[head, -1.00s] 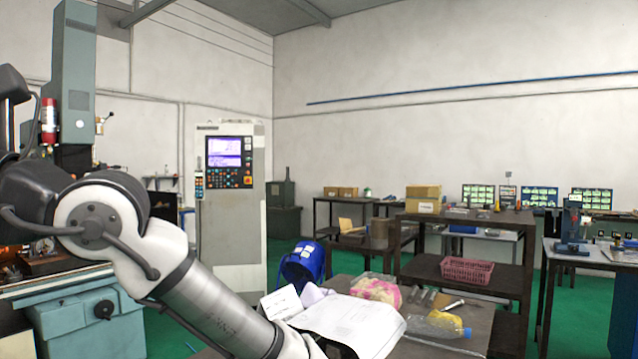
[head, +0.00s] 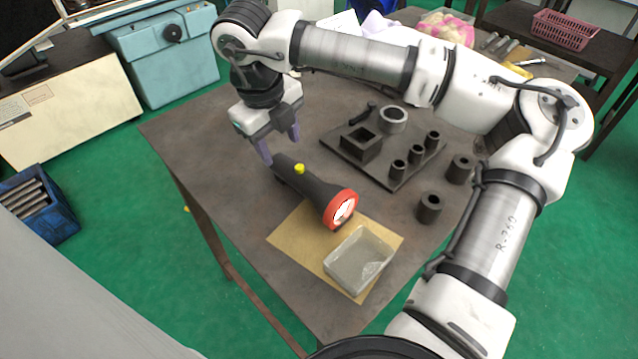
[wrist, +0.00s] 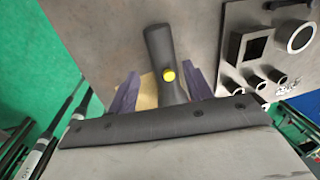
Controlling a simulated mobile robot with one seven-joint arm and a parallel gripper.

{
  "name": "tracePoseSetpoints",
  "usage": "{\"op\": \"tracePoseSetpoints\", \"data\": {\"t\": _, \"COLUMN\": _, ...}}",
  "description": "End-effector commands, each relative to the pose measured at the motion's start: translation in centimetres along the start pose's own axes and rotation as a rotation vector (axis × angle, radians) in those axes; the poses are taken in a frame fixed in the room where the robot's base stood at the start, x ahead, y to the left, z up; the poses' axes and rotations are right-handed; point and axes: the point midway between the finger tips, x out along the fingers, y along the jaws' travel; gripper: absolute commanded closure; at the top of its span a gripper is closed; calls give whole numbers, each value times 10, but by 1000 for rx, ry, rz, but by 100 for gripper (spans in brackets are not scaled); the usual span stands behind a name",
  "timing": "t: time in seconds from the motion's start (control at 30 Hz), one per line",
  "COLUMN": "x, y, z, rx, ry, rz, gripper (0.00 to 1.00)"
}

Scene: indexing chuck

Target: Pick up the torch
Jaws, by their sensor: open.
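The torch (head: 317,191) lies on the dark table, black with a red-rimmed head and a yellow button. Its head rests over a tan sheet and faces the front of the table. My gripper (head: 279,149) is open and empty, above the torch's handle end. In the wrist view the torch's handle (wrist: 162,62) shows between the two purple fingers of my gripper (wrist: 162,92). The fingers look apart from the torch. The torch's head is hidden behind the gripper body in that view.
A clear box (head: 358,262) stands on the tan sheet (head: 290,238) beside the torch's head. A dark plate (head: 398,180) with several metal rings and sockets lies to the right. Loose cylinders (head: 429,208) stand near it. The table's left side (head: 200,130) is bare.

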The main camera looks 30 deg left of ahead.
Motion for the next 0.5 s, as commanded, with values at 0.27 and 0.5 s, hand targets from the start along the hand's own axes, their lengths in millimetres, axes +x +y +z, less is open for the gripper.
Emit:
{"op": "tracePoseSetpoints", "data": {"t": 0.27, "x": 38, "y": 1, "z": 0, "rx": -1, "ry": -2, "rz": 3, "gripper": 50}}
{"op": "tracePoseSetpoints", "data": {"t": 0.5, "x": 56, "y": -1, "z": 2, "rx": -2, "ry": -2, "rz": 6, "gripper": 50}}
